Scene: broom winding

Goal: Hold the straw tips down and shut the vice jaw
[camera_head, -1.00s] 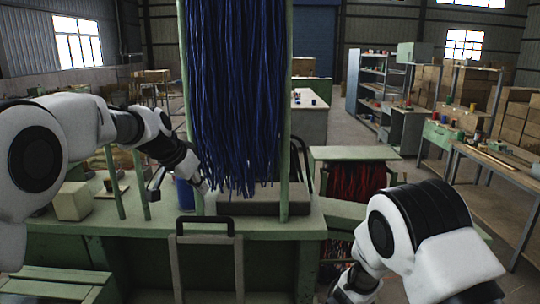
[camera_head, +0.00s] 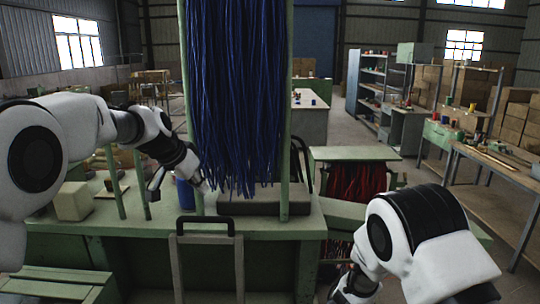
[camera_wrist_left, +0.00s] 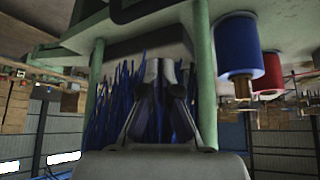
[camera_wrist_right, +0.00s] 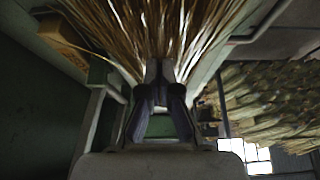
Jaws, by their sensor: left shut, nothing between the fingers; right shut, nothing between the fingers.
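Blue straw (camera_head: 236,90) hangs in a long bundle between green posts, its tips reaching down by a grey block (camera_head: 262,204) on the bench. My left gripper (camera_head: 203,184) is shut and empty at the lower left of the bundle. In the left wrist view the left fingertips (camera_wrist_left: 160,72) are in front of blue straw (camera_wrist_left: 122,95). My right gripper is low, near the bottom edge of the head view, mostly hidden by its arm. In its wrist view the right fingertips (camera_wrist_right: 160,72) are shut, close to brown straw (camera_wrist_right: 160,28). I cannot tell which part is the vice jaw.
A grey frame with a black handle (camera_head: 205,221) stands at the bench front. A blue spool (camera_head: 185,193) and a pale block (camera_head: 73,201) are on the green bench (camera_head: 150,222). Red straw (camera_head: 357,182) hangs under a green-topped stand to the right.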

